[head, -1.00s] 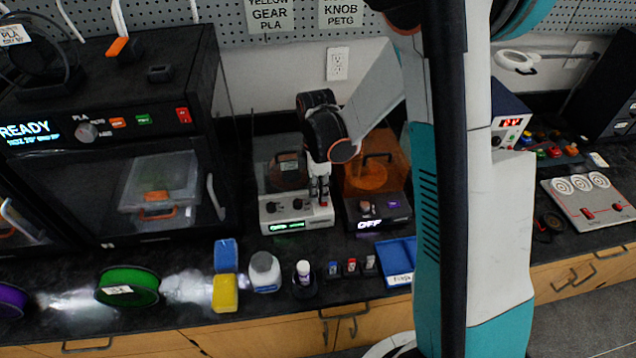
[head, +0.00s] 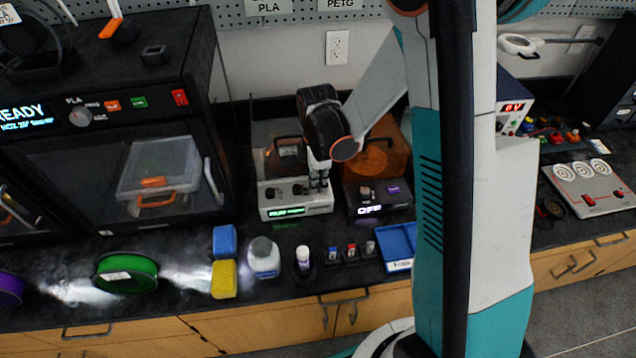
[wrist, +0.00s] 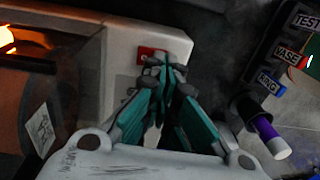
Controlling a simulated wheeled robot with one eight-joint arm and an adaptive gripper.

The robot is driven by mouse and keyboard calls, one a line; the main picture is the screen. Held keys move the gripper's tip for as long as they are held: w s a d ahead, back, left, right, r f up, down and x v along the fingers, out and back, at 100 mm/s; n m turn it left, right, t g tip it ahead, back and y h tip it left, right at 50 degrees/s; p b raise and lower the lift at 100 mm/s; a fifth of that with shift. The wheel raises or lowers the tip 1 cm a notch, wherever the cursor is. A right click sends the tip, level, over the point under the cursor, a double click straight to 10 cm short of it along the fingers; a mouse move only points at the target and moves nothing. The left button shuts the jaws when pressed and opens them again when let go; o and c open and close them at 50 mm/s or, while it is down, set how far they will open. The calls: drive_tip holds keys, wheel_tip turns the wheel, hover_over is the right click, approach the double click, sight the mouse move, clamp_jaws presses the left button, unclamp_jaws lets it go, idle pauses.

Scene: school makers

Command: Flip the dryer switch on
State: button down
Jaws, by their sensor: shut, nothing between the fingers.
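The dryer is most likely the white-fronted unit (head: 285,210) on the counter in the head view, with a clear lid, two dark knobs and a green-lit display too small to read. In the wrist view its white panel (wrist: 118,75) carries a red switch (wrist: 150,53). My gripper (head: 319,187) is shut and empty, in front of the right part of the panel. In the wrist view the fingertips (wrist: 167,66) are at the switch's lower right edge and partly cover it. I cannot tell whether they touch it, nor which way the switch is set.
An orange-lidded unit (head: 374,200) showing "OFF" stands close on the right. A large black printer enclosure (head: 100,190) stands on the left.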

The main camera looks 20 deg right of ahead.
drive_tip(key=shift+w+d+r, duration=0.15)
drive_tip(key=shift+w+r, duration=0.05)
drive_tip(key=shift+w, duration=0.55)
drive_tip(key=shift+r+p, duration=0.35)
drive_tip(key=shift+r, duration=0.15)
wheel_tip(320, 180, up, 13)
drive_tip(key=s+p, duration=0.1)
drive_tip(key=p, duration=0.3)
drive_tip(key=shift+s+p, duration=0.35)
drive_tip(key=shift+p, duration=0.05)
